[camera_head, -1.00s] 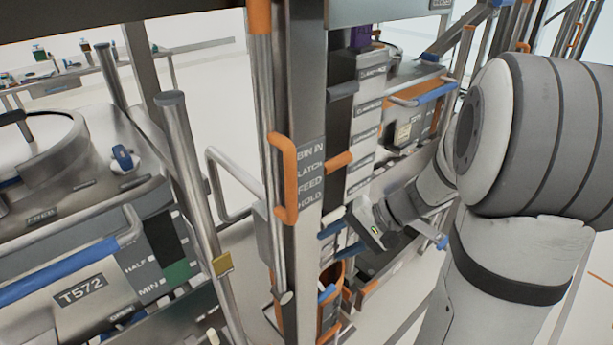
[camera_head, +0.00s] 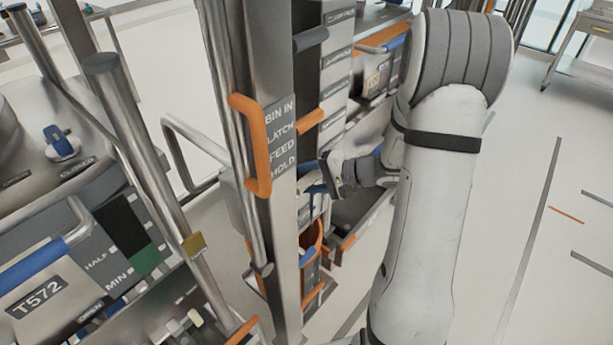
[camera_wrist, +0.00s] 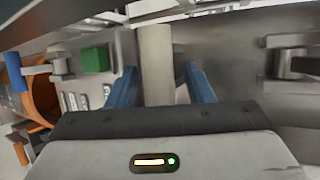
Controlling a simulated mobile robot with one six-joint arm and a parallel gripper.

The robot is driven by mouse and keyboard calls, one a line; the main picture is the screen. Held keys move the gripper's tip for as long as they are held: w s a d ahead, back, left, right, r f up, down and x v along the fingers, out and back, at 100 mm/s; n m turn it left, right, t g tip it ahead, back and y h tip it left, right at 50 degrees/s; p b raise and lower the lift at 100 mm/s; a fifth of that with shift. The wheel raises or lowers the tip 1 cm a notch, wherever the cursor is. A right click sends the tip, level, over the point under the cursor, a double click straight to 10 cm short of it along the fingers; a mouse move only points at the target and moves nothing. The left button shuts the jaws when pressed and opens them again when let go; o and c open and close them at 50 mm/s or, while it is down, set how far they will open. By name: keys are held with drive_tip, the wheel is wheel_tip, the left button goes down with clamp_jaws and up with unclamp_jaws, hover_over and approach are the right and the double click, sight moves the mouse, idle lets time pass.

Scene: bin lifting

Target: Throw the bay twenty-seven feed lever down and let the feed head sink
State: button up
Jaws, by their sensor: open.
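My gripper (camera_head: 322,178) is open at the right side of a steel post in the head view, partly hidden by my wrist. In the wrist view its two blue fingers (camera_wrist: 161,90) stand apart, with a pale upright bar (camera_wrist: 155,58) between them. I cannot tell whether they touch it. A label plate (camera_head: 282,142) on the post reads BIN IN, LATCH, FEED, HOLD. An orange lever (camera_head: 309,122) sticks out to the right beside it, above my gripper. No bay number is readable, and I cannot tell whether the pale bar is the feed lever.
An orange grab handle (camera_head: 256,145) is fixed to the post's left side. An orange-rimmed container (camera_head: 311,240) stands below my gripper. Clear floor (camera_head: 500,220) lies to the right.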

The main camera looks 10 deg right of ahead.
drive_tip(key=shift+w+a+f, duration=0.1)
drive_tip(key=shift+a, duration=0.15)
clamp_jaws()
drive_tip(key=shift+d, duration=0.2)
drive_tip(key=shift+a+f+b, duration=0.1)
drive_tip(key=shift+a+b, duration=0.05)
drive_tip(key=shift+b, duration=0.2)
